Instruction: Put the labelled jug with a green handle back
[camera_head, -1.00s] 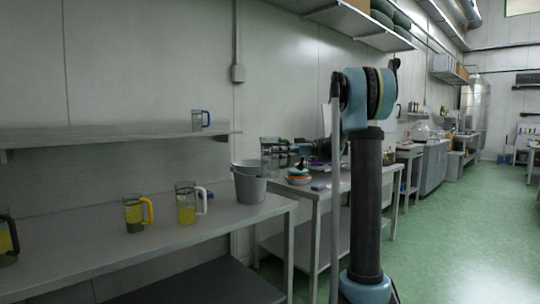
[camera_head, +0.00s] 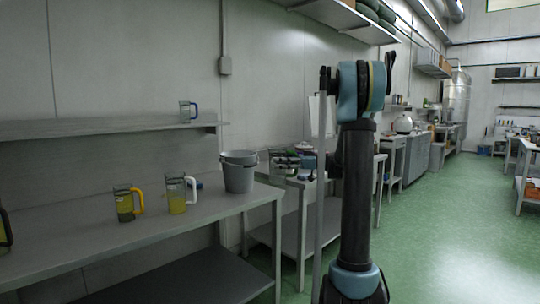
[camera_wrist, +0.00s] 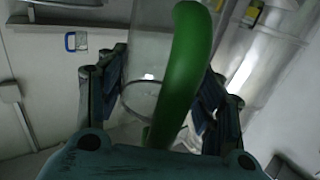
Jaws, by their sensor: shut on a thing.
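The clear jug (camera_wrist: 148,50) with a green handle (camera_wrist: 182,75) fills the middle of the wrist view. My gripper (camera_wrist: 160,85) is shut on it, with dark fingers on both sides and the handle toward the camera. Its label is not visible. In the head view my gripper (camera_head: 286,160) shows small and dark at the jug, beyond the grey buckets and partly lost against the clutter behind. The jug appears held in the air.
A wall shelf (camera_head: 100,128) carries a blue-handled jug (camera_head: 186,112). The table (camera_head: 80,252) below holds a yellow-handled jug (camera_head: 124,206), a white-handled jug (camera_head: 176,194), a black-handled jug (camera_head: 5,232) and grey buckets (camera_head: 238,178). The shelf's left stretch is clear.

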